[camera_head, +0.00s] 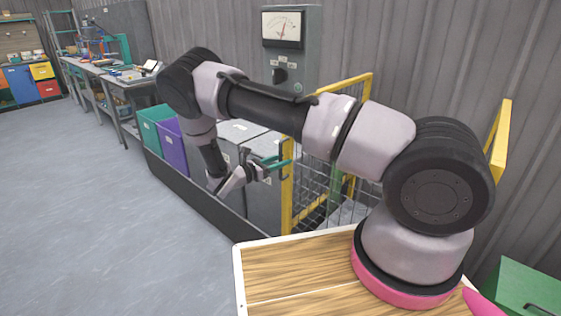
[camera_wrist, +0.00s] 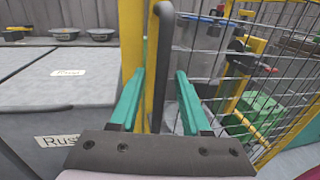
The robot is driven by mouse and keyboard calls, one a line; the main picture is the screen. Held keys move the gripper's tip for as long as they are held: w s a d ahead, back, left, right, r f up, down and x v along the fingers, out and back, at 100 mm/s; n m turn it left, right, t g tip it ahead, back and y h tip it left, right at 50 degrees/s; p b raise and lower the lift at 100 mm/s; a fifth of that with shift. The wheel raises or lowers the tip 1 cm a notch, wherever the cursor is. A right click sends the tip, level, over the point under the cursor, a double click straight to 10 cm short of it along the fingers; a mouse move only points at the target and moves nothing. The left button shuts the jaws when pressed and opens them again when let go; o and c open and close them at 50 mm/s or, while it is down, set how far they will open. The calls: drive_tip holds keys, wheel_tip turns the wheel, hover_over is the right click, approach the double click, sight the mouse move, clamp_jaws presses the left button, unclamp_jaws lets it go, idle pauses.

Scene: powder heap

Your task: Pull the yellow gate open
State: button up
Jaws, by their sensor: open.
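The yellow gate (camera_head: 287,198) is a yellow frame with wire mesh, standing beyond my arm. In the wrist view its yellow upright (camera_wrist: 132,38) rises just left of centre. A dark grey bar handle (camera_wrist: 164,45) bends at its top and runs down beside the upright. My gripper (camera_head: 277,164) is at the gate's left upright in the head view. Its green fingers are open in the wrist view (camera_wrist: 160,74), one on each side of the handle, with gaps visible. I cannot tell how deep the handle sits between them. My arm hides part of the gate's top.
Grey lidded bins (camera_wrist: 40,75), a purple bin (camera_head: 171,146) and a teal bin (camera_head: 154,127) stand left of the gate. Behind the mesh are a grey drum and green boxes (camera_wrist: 262,112). A gauge panel (camera_head: 291,50) hangs above. The grey floor (camera_head: 80,210) at left is clear.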

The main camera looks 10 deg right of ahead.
clamp_jaws()
idle(1.4)
